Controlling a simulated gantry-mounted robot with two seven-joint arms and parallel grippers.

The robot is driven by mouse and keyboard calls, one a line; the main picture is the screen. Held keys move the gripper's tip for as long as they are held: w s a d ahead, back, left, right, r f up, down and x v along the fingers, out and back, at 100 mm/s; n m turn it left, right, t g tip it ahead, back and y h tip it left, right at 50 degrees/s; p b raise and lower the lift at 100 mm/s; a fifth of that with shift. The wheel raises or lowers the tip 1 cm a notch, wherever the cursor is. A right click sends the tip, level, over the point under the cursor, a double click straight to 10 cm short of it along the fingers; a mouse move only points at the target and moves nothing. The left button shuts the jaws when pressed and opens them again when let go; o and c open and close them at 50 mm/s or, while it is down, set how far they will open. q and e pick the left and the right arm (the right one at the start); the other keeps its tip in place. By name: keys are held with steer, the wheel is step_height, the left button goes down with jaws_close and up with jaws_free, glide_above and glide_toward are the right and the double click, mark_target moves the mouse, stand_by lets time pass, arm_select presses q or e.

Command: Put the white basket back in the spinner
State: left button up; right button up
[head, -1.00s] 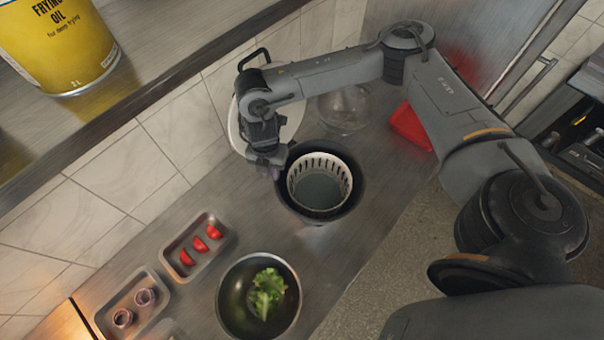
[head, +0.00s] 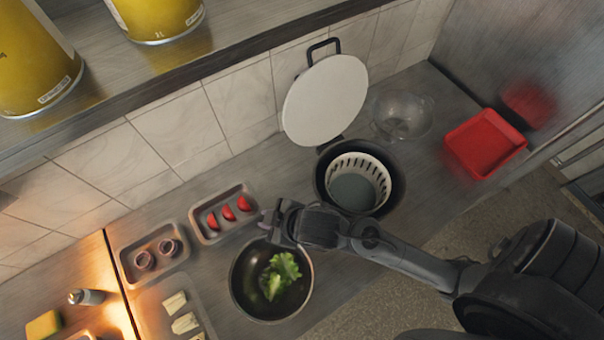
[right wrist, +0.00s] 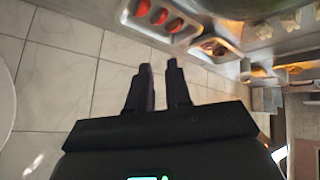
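The white slotted basket (head: 375,164) sits inside the dark spinner bowl (head: 395,202) on the steel counter. Its slotted rim shows all round, slightly inside the bowl's rim. I cannot tell whether it is fully seated. My right gripper (head: 265,222) is left of the spinner, above the pan's upper edge near the tomato tray. In the right wrist view its two fingers (right wrist: 160,75) stand a little apart with nothing between them. My left gripper is not in view.
A white round lid (head: 325,100) with a black handle leans on the tiles behind the spinner. A glass bowl (head: 402,115) and red tray (head: 484,143) are to the right. A pan (head: 240,296) with lettuce, a tomato tray (head: 207,238) and an onion tray (head: 128,273) are to the left.

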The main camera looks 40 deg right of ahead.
steer(key=s+d+f+m+g+h, duration=0.2)
steer(key=s+d+f+m+g, duration=0.2)
steer(key=s+d, duration=0.6)
steer(key=shift+s+d+f+m+h, duration=0.4)
steer(key=shift+d+f+m, duration=0.4)
steer(key=shift+d, duration=0.05)
step_height(320, 180, up, 4)
steer(key=p, duration=0.3)
steer(key=shift+f, duration=0.25)
